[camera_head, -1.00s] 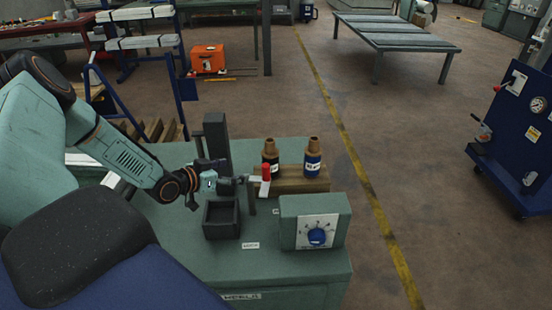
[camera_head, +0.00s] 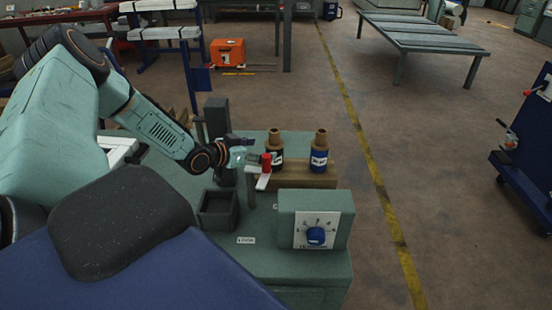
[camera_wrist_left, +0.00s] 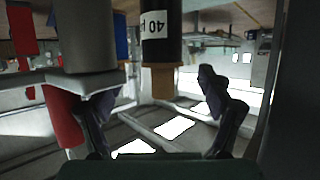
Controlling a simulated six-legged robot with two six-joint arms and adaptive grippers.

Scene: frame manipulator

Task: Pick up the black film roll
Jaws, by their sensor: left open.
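The black film roll (camera_head: 275,156) has a wooden top and a white label band. It stands upright on a wooden block (camera_head: 304,178) on the green bench, left of a similar blue roll (camera_head: 320,158). My left gripper (camera_head: 256,158) is open and empty, just left of the black roll and at about its height. In the left wrist view the black roll (camera_wrist_left: 160,42) appears upside down, ahead of the spread fingers of my left gripper (camera_wrist_left: 160,112). I cannot tell whether any finger touches it. My right gripper is out of view.
A red-topped lever (camera_head: 265,166) stands close in front of the black roll and gripper. A dark open box (camera_head: 218,212), a dark post (camera_head: 217,130) and a control box with a blue knob (camera_head: 315,220) are also on the bench.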

